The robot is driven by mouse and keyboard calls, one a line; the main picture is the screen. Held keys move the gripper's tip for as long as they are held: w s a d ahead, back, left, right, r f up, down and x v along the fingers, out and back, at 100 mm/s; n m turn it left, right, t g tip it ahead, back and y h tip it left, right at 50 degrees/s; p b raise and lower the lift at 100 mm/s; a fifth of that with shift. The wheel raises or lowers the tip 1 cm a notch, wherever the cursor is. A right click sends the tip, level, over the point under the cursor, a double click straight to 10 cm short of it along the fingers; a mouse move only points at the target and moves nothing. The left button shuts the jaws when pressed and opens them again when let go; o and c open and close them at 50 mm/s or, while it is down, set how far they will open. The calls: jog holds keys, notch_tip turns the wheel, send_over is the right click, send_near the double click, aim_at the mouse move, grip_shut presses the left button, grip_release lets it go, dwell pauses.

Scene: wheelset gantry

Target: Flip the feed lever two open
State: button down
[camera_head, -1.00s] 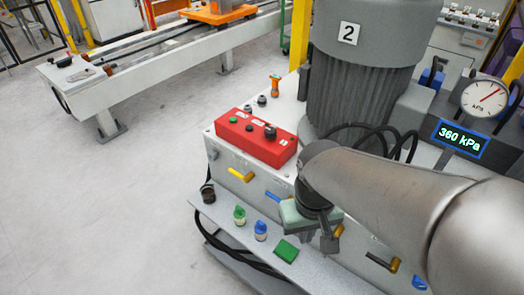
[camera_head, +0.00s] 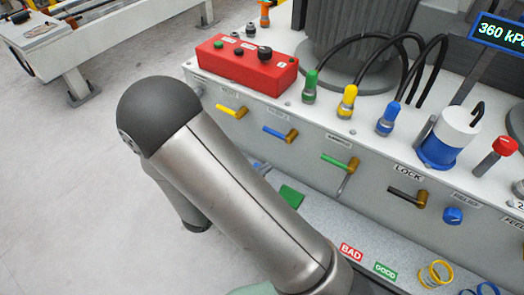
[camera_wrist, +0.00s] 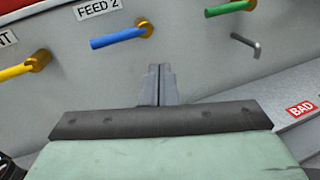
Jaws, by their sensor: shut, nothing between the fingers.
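The feed 2 lever is a blue handle (camera_wrist: 118,38) on a brass pivot, below a label reading "FEED 2" in the wrist view. The handle lies about level, pointing left from its pivot. The same blue lever (camera_head: 276,132) shows on the cabinet front in the head view, between a yellow and a green lever. My gripper (camera_wrist: 159,72) is shut and empty in the wrist view. Its tips are below and right of the blue lever's pivot, apart from it in the picture. In the head view my arm covers the lower middle, and the gripper's fingers are not visible.
A yellow lever (camera_head: 231,110) and a green lever (camera_head: 336,161) flank it. A bent metal rod (camera_wrist: 246,43) sits below the green one. A black lever (camera_head: 404,196) is near "LOCK". A red control box (camera_head: 240,63) stands on top. A shelf (camera_head: 325,220) juts out below.

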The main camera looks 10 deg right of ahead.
jog(key=w+a+f+n+t+y+b, duration=0.1)
jog(key=w+a+f+n+t, duration=0.1)
jog(key=a+f+n+t, duration=0.2)
jog(key=shift+a+f+y, duration=0.25)
jog(key=shift+a+y, duration=0.05)
jog(key=shift+w+d, duration=0.1)
jog(key=b+x, duration=0.1)
jog(key=x, duration=0.9)
jog(key=shift+w+r, duration=0.15)
jog(key=shift+w+d+r, duration=0.15)
jog(key=shift+r, duration=1.7)
